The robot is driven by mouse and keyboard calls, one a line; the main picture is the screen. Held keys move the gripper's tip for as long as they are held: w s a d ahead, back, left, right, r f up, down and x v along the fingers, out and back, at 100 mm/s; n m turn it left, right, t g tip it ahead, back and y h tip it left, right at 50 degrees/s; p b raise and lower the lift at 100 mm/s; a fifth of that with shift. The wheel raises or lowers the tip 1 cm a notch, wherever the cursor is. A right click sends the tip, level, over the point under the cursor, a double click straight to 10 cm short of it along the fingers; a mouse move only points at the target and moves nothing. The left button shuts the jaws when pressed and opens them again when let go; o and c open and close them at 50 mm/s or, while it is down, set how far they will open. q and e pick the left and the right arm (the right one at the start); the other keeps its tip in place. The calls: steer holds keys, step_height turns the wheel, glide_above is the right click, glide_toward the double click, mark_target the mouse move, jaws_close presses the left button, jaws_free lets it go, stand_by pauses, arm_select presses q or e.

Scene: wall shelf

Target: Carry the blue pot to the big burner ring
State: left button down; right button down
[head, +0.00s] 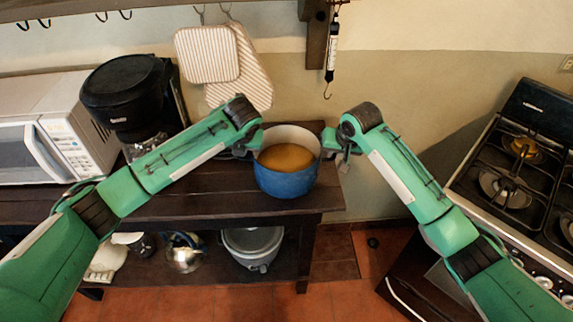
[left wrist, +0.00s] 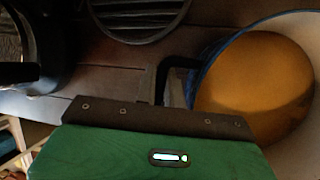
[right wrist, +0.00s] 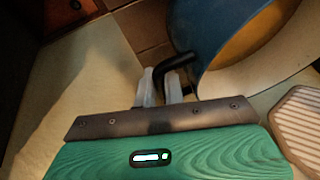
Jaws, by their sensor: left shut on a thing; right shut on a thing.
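The blue pot (head: 286,182), with an orange-brown inside, is at the right end of the dark wooden table, upright. I cannot tell whether its base touches the wood. My left gripper (head: 252,146) is shut on its left handle, which shows black in the left wrist view (left wrist: 180,66). My right gripper (head: 338,146) is shut on its right handle; the fingers and black handle (right wrist: 178,68) show in the right wrist view. The stove's burners are at the far right: a front one (head: 505,188) and a back one (head: 521,146). Other burners are partly cut off.
The dark table (head: 210,205) ends just right of the pot. A gap of tiled floor (head: 335,270) lies between table and stove (head: 470,185). A black coffee maker (head: 125,95) and white microwave (head: 60,135) stand left. Striped pot holders (head: 207,55) hang behind.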

arm_select(q)
steer(key=shift+w+r, duration=0.2)
steer(key=shift+r, duration=0.05)
arm_select(e)
steer(key=shift+w+r, duration=0.15)
steer(key=shift+r, duration=0.1)
